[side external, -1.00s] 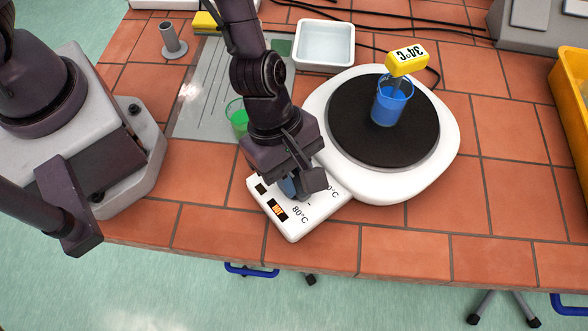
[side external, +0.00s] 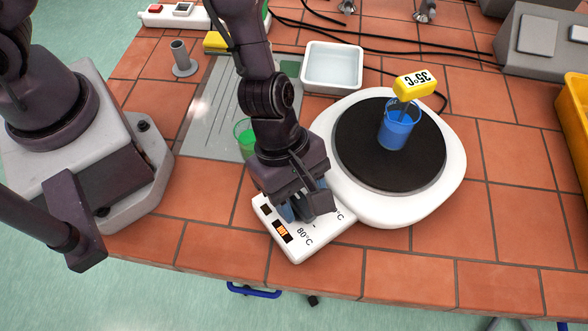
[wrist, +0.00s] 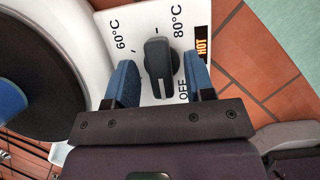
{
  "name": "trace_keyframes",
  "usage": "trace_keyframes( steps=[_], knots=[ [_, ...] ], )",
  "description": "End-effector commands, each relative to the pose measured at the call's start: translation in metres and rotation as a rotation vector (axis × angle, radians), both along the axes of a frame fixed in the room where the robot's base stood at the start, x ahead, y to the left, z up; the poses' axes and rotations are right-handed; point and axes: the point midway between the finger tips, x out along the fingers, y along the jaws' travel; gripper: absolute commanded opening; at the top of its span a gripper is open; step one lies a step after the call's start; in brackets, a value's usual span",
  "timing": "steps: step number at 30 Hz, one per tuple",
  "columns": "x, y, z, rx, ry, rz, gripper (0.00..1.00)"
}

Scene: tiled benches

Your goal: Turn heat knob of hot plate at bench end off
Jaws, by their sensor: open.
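The hot plate (side external: 455,185) is white with a round black top, and its control panel (side external: 300,252) faces the bench's front edge. The dark heat knob (wrist: 160,62) shows in the wrist view, amid the labels 60°C, 80°C and OFF. Its bar runs from near the dash between the two temperatures down toward OFF. An orange HOT light (wrist: 202,46) is lit. My gripper (wrist: 159,76) is open, with one blue finger on each side of the knob and gaps showing. In the side view my gripper (side external: 304,205) hides the knob.
A beaker of blue liquid (side external: 397,132) with a yellow thermometer (side external: 414,86) reading 35°C stands on the black top. A green-liquid beaker (side external: 244,138) is close behind my gripper. A white tray (side external: 332,66) and black cables lie behind. The tiles right of the plate are clear.

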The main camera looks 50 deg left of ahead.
Motion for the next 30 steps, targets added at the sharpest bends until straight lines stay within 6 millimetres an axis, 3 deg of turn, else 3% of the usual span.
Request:
trace_keyframes(
  steps=[11, 21, 30],
  knots=[
    [0.0, 0.015, 0.041, 0.0, -0.008, -0.007, 0.49],
    [-0.001, 0.038, 0.095, -0.005, -0.004, -0.002, 0.49],
    [-0.001, 0.048, 0.117, -0.003, 0.001, 0.0, 0.49]
  ],
)
